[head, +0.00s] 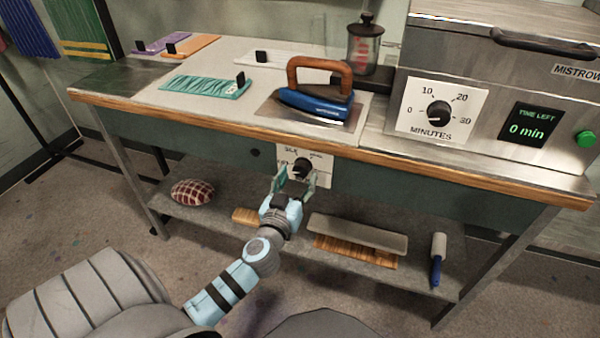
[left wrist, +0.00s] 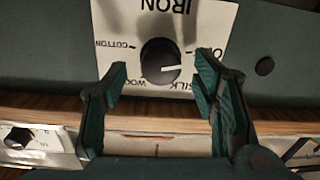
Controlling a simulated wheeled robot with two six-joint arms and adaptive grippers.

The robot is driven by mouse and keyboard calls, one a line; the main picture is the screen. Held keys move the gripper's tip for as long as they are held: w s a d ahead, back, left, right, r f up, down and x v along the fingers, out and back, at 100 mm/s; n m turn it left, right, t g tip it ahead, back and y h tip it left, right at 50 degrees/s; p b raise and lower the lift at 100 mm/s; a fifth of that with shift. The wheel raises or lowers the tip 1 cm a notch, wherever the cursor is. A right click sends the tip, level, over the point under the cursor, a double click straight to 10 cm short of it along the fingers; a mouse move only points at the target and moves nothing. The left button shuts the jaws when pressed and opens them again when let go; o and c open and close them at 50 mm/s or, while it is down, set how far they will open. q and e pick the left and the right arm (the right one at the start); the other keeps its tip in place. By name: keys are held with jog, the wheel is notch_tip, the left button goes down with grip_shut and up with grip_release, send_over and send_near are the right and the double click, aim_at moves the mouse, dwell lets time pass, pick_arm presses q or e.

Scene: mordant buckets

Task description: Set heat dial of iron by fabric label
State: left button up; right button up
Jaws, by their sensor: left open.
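The iron's heat dial (head: 303,166) is a black knob on a white panel (head: 322,178) on the table's front. The dial (left wrist: 160,62) has a white mark pointing right in the left wrist view, between SILK and a partly hidden label starting with O. COTTON and WOOL also show. My left gripper (head: 296,183) is open just in front of the dial. Its fingers (left wrist: 163,66) appear on either side of it with gaps; contact is not visible. The blue iron (head: 315,105) with a wooden handle rests on a plate above. A teal cloth (head: 205,88) with a black clip lies left of it.
Purple (head: 160,44), orange (head: 195,46) and white (head: 285,60) cloths lie farther back. A steel machine (head: 480,90) with a MINUTES dial (head: 438,112) stands right. The lower shelf (head: 220,210) holds a checked cushion (head: 192,192) and brushes.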

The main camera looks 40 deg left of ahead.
pick_arm(q)
jog(key=shift+x, duration=0.95)
pick_arm(e)
jog(key=shift+w, duration=0.2)
jog(key=shift+d, duration=0.1)
pick_arm(q)
jog(key=c, duration=0.9)
jog(key=shift+d+f, duration=0.1)
jog(key=shift+d, duration=0.05)
jog(key=shift+c, duration=1.3)
pick_arm(e)
jog(key=shift+w, duration=0.2)
